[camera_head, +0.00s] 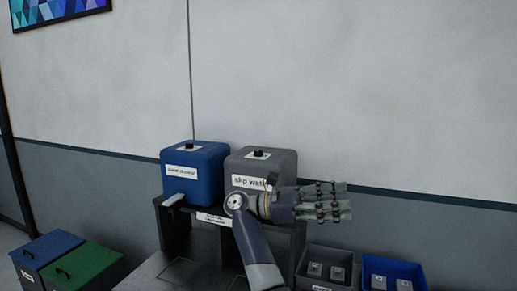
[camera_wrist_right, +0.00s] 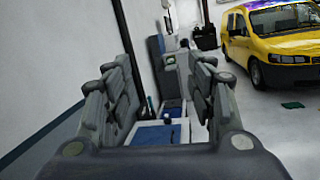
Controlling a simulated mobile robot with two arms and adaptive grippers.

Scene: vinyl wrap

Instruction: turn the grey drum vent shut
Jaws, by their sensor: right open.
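The grey drum (camera_head: 281,163) stands on a dark stand beside a blue drum, with a white label that reads like "slip water", partly covered by my arm. Its vent (camera_head: 258,154) is a small dark knob on a light base on top. My right gripper (camera_head: 345,201) is open and empty, in front of and to the right of the grey drum, pointing right, away from the vent. In the right wrist view its fingers (camera_wrist_right: 162,90) are spread, with no drum between them. My left gripper is in neither view.
The blue drum (camera_head: 194,172) has a similar knob and a light tap at its front. A grey bin (camera_head: 325,284) and a blue bin (camera_head: 422,270) sit at lower right. Lidded blue and green boxes (camera_head: 85,265) stand at lower left. A yellow van (camera_wrist_right: 275,45) shows in the wrist view.

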